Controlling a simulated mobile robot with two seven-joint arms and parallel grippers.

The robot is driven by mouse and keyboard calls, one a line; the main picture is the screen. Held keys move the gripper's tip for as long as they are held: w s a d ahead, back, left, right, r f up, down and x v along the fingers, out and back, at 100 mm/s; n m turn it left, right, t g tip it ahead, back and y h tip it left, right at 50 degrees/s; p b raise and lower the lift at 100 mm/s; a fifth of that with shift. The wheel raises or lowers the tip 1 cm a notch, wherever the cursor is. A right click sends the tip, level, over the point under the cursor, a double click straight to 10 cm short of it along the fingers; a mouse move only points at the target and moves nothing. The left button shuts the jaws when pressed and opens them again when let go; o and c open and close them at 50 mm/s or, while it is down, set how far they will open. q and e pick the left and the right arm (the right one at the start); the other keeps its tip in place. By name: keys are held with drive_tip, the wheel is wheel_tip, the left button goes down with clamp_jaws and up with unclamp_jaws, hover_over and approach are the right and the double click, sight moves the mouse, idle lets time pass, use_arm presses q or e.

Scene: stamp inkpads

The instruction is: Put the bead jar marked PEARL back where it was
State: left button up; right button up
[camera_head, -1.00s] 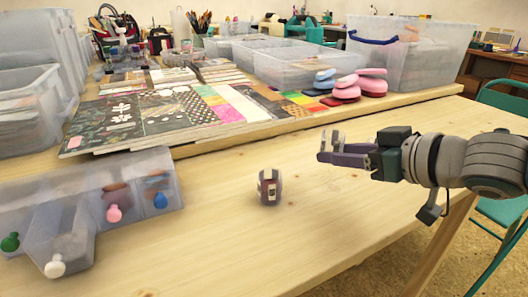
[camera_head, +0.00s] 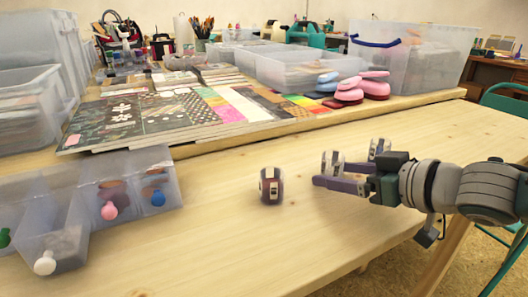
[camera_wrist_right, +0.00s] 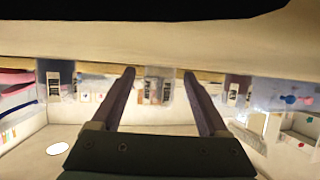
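A small dark bead jar (camera_head: 271,188) with a pale label stands upright on the bare wooden table (camera_head: 225,245). The label is too small to read, so I cannot tell whether it says PEARL. My right gripper (camera_head: 350,170) is to the right of the jar, apart from it, with its fingers pointing left. In the right wrist view my right gripper (camera_wrist_right: 158,75) has its fingers spread and holds nothing. A labelled shape (camera_wrist_right: 153,90) shows beyond and between the fingertips there, blurred. Similar labelled shapes show to either side; I cannot tell what they are. My left gripper is not in view.
A translucent drawer unit (camera_head: 85,190) with coloured knobs stands at the left. A raised board (camera_head: 230,140) behind the jar bears patterned sheets and pink and blue pads (camera_head: 350,90). Clear bins (camera_head: 290,68) stand further back.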

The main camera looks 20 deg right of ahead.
drive_tip(key=shift+r, duration=0.15)
drive_tip(key=shift+s+d+r+p, duration=0.1)
drive_tip(key=shift+s+r+p, duration=0.2)
drive_tip(key=shift+s+p, duration=0.2)
drive_tip(key=p+v, duration=0.4)
drive_tip(key=v, duration=0.6)
drive_tip(key=shift+s, duration=0.35)
drive_tip(key=s+a+f+g+h, duration=0.1)
drive_tip(key=s+a, duration=0.1)
drive_tip(key=s+a+f+g, duration=0.1)
drive_tip(key=a, duration=0.1)
drive_tip(key=s+a+f+m+g+h, duration=0.1)
drive_tip(key=s+a, duration=0.1)
drive_tip(key=a, duration=0.1)
drive_tip(key=shift+s+f+g+h, duration=0.25)
drive_tip(key=shift+s+g+h, duration=0.05)
drive_tip(key=shift+g, duration=0.1)
drive_tip(key=s+a+r+g, duration=0.2)
drive_tip(key=s+a+g, duration=0.3)
drive_tip(key=s, duration=0.6)
drive_tip(key=shift+a+g, duration=0.3)
drive_tip(key=shift+a, duration=0.05)
drive_tip(key=shift+r, duration=0.1)
